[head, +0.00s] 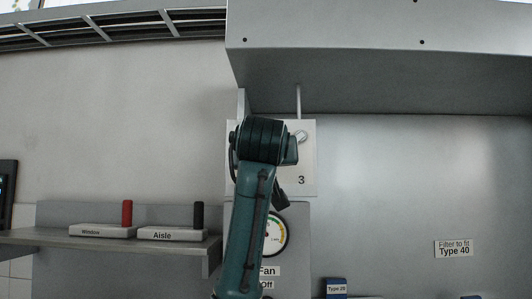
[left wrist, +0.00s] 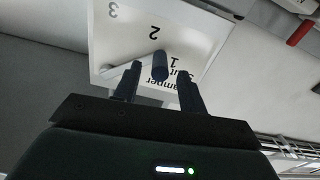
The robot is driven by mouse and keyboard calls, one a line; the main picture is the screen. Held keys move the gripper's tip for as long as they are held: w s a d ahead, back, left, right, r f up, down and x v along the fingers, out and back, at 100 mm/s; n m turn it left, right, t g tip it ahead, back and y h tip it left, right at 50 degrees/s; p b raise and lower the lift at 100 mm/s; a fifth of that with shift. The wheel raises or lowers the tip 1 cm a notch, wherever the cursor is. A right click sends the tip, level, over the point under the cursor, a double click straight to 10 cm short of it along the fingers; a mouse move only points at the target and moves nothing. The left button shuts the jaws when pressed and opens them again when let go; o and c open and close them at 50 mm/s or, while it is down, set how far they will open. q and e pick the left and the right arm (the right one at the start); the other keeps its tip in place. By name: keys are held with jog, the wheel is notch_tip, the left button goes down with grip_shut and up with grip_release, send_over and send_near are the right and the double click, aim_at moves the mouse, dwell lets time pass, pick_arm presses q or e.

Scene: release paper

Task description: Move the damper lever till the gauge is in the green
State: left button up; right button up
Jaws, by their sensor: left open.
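The damper panel (head: 305,170) is a white plate on the wall, marked 3 at its lower right; my left arm covers most of it in the head view. In the left wrist view the panel (left wrist: 205,32) appears upside down with 1, 2, 3 and the word Damper. The damper lever (left wrist: 125,68) is a pale bar with a dark knob (left wrist: 160,66), near the 1 and 2. My left gripper (left wrist: 157,84) is open, with the knob between or just beyond its fingertips. The round gauge (head: 277,232) is partly hidden by my arm; its needle cannot be read.
A grey hood (head: 380,30) overhangs the panel. A shelf (head: 110,242) at left holds blocks labelled Window, with a red handle (head: 127,212), and Aisle, with a black handle (head: 199,214). A Fan Off label (head: 268,271) sits below the gauge. A filter label (head: 453,248) is at right.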

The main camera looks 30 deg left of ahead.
pick_arm(q)
jog(key=shift+p+x, duration=0.45)
jog(key=shift+x, duration=1.5)
jog(key=shift+c, duration=0.4)
grip_shut()
